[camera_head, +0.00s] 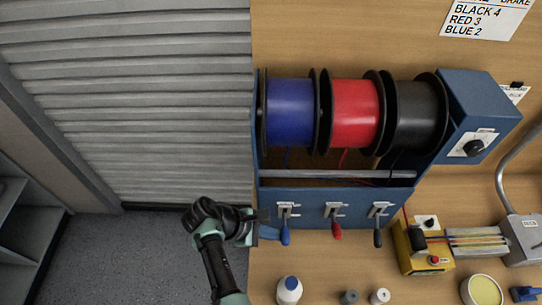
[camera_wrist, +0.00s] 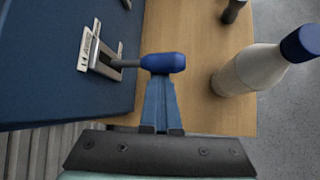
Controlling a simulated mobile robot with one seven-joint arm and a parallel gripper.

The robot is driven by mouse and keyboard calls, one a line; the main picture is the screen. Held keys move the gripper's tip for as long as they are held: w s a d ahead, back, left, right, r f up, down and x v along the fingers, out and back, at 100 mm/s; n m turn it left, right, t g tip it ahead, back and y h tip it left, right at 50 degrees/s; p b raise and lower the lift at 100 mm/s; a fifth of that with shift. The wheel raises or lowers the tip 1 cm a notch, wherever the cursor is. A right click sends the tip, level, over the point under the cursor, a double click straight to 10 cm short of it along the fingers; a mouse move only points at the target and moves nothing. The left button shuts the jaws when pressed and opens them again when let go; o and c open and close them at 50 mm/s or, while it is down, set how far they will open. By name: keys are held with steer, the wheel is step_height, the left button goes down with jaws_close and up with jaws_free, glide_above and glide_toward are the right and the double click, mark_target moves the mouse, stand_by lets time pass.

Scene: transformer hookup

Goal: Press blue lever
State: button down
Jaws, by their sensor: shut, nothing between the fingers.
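The blue lever (camera_head: 285,235) hangs from a metal bracket on the front of the blue spool rack (camera_head: 330,205), below the blue wire spool (camera_head: 290,112). In the wrist view its blue knob (camera_wrist: 163,63) and grey shaft stick out from the bracket (camera_wrist: 100,52). My gripper (camera_head: 270,230) is shut and empty just left of the lever. In the wrist view my closed fingertips (camera_wrist: 160,84) are right at the knob; I cannot tell whether they touch it.
A red lever (camera_head: 336,230) and a black lever (camera_head: 378,237) are to the right. A white bottle with a blue cap (camera_head: 289,291) stands close by on the wooden bench, also in the wrist view (camera_wrist: 245,72). A yellow box (camera_head: 418,262) is farther right. Floor lies beyond the bench edge.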

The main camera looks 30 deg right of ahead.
steer(key=shift+w+d+r+p, duration=0.1)
steer(key=shift+d+r+p, duration=0.05)
steer(key=shift+r+p, duration=0.4)
steer(key=shift+w+d+r+p, duration=0.15)
steer(key=shift+r+p, duration=0.2)
steer(key=shift+r, duration=0.25)
steer(key=shift+w+r, duration=0.1)
steer(key=shift+r, duration=0.05)
step_height(320, 180, down, 5)
steer(key=s+a+b, duration=0.2)
steer(key=w+a+r+b, duration=0.2)
steer(key=w+a+r, duration=0.1)
steer(key=w+r, duration=0.3)
steer(key=shift+w+a+r, duration=0.25)
steer(key=shift+w+r, duration=0.05)
steer(key=shift+r, duration=0.45)
